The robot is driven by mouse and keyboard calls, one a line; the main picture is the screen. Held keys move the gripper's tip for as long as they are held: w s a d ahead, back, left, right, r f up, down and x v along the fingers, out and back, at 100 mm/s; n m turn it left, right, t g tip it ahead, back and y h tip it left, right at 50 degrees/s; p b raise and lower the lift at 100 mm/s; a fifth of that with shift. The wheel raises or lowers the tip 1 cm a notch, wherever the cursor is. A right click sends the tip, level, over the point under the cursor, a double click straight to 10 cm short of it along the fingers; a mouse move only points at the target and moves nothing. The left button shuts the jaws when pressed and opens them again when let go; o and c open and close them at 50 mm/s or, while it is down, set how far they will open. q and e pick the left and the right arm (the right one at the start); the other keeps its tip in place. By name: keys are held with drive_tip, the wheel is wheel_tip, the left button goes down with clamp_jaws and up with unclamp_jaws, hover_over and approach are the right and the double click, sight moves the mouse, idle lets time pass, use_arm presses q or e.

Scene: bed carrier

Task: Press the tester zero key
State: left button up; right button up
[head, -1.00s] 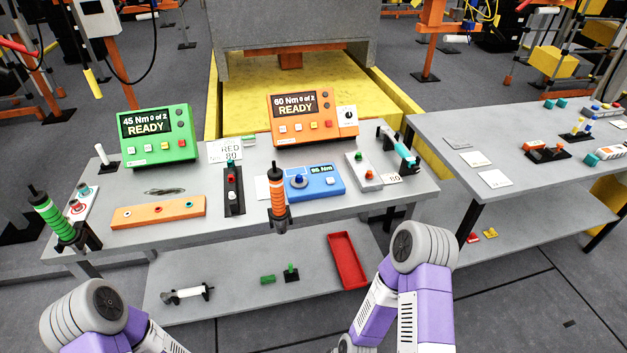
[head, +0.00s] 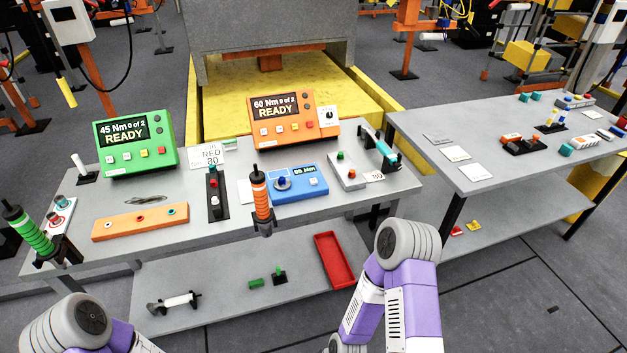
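A blue box (head: 300,186) with a small display (head: 304,170) stands at the front middle of the grey workbench and looks like the tester. It has a dark blue round knob or socket (head: 282,183) on its left part and a small pale key (head: 314,181) on its right part. The display text is too small to read surely; no key label is legible. My two arms show only as purple and grey links at the bottom of the head view, short of the bench. Both grippers are out of view.
An orange-handled tool (head: 261,198) stands upright just left of the blue box. A grey box with green and red buttons (head: 346,171) is at its right. Behind are an orange controller (head: 293,119) and a green controller (head: 136,143). A red tray (head: 334,260) lies on the lower shelf.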

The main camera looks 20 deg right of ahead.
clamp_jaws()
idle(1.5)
